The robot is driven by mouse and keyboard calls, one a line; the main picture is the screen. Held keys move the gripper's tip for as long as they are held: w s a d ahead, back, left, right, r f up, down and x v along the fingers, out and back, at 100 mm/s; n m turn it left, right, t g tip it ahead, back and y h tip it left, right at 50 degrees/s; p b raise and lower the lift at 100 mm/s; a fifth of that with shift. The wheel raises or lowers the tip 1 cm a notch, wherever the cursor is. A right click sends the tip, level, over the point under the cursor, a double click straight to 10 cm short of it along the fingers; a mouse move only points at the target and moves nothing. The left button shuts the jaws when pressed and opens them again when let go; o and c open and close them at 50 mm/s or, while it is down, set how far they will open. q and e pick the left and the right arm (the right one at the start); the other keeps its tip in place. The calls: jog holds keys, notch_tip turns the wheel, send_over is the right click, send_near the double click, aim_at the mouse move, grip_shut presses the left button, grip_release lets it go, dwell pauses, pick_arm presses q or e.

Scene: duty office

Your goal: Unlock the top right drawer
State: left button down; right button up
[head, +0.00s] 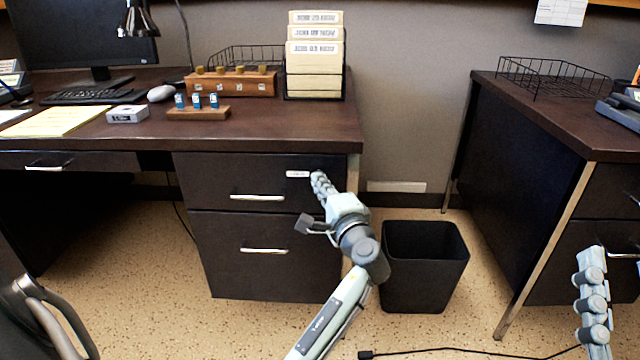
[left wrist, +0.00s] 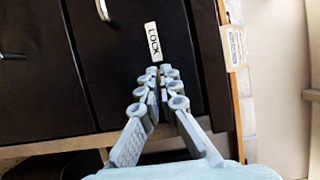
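The top right drawer (head: 258,180) of the left desk is black, appears closed, and has a silver bar handle (head: 257,197). A small white label (head: 298,174) sits at its upper right; in the left wrist view the label (left wrist: 152,42) reads LOCK. My left gripper (head: 317,178) points at the drawer front just right of the label. In the left wrist view its fingers (left wrist: 160,74) are close together with a narrow gap. The lock is hidden behind the fingertips, and I cannot tell whether they hold anything. Part of my right gripper (head: 591,258) shows at the lower right, away from the drawer.
A small wooden stand (head: 198,113) with three blue-and-white tags is on the desktop (head: 270,135), before a wooden block (head: 231,85). A black waste bin (head: 425,265) stands right of the drawers. A chair (head: 45,320) is lower left; a second desk (head: 510,150) is right.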

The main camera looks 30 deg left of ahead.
dwell(0.6)
pick_arm(q)
jog(key=c, duration=1.8)
grip_release()
jog(key=shift+o, duration=0.2)
